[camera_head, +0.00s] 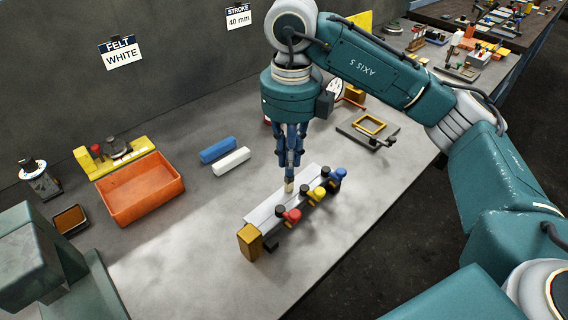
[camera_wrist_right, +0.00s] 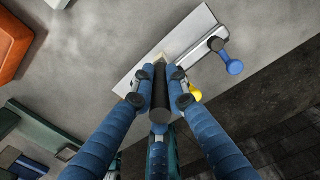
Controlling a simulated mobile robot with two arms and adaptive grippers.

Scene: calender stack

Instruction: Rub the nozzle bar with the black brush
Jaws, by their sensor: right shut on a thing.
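The nozzle bar (camera_head: 270,211) is a long pale metal bar on the bench, with a yellow block at its near end and red, yellow and blue knobs along its right side. My right gripper (camera_head: 289,163) points down over the bar and is shut on the black brush. In the right wrist view the brush (camera_wrist_right: 160,92) shows as a dark cylinder between the blue fingers of the gripper (camera_wrist_right: 159,101). Its pale tip (camera_head: 289,187) is at the bar's top face (camera_wrist_right: 190,43); whether it touches, I cannot tell. My left gripper is not in view.
An orange bin (camera_head: 141,190) stands left, with a blue block (camera_head: 217,150) and a white block (camera_head: 231,161) between it and the bar. A grey fixture with a yellow frame (camera_head: 369,125) lies behind right. Bare bench surrounds the bar's near end.

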